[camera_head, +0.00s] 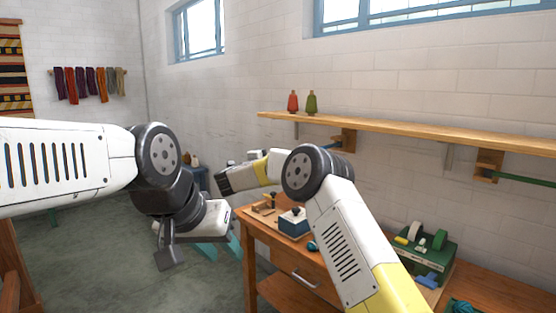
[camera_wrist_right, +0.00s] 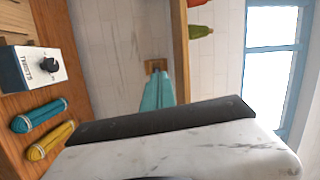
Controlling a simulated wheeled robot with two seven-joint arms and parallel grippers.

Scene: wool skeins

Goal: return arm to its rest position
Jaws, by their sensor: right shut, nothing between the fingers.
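My left arm comes in from the left in the head view. Its gripper (camera_head: 168,250) hangs over the grey floor, left of the wooden workbench, with dark finger parts pointing down. I cannot tell its opening. My right arm rises from the lower right and bends back left at its dark elbow. Its gripper (camera_head: 222,181) is above the floor just beyond the bench's left end. In the right wrist view, the dark bar of the right gripper (camera_wrist_right: 170,118) shows above its white body. It is shut with nothing seen in it.
The workbench (camera_head: 266,236) carries a blue-and-white box (camera_head: 293,222) and a green tray (camera_head: 440,256). In the wrist view, a teal skein (camera_wrist_right: 40,115) and a yellow skein (camera_wrist_right: 51,141) lie beside the box. A wall shelf (camera_head: 400,130) with red and green cones stands behind.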

